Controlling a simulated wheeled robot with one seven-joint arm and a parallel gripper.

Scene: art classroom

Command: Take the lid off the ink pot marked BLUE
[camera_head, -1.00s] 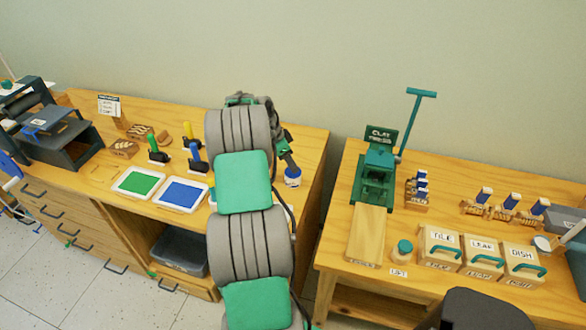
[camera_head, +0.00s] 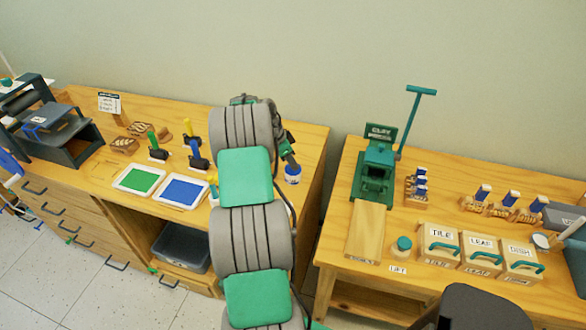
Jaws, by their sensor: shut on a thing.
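A small white pot with a blue top (camera_head: 293,173) stands near the right end of the left wooden bench. Any word on it is too small to read. My gripper (camera_head: 290,160) reaches down to it from behind my arm and is shut on its blue lid (camera_head: 292,168). The lid is at the pot's top; I cannot make out a gap between them. My arm hides the bench to the left of the pot.
Green (camera_head: 140,179) and blue (camera_head: 182,191) ink trays lie left of my arm, with several upright rollers behind them. A gap separates this bench from the right bench, which holds a green clay press (camera_head: 374,172) and labelled boxes (camera_head: 439,243).

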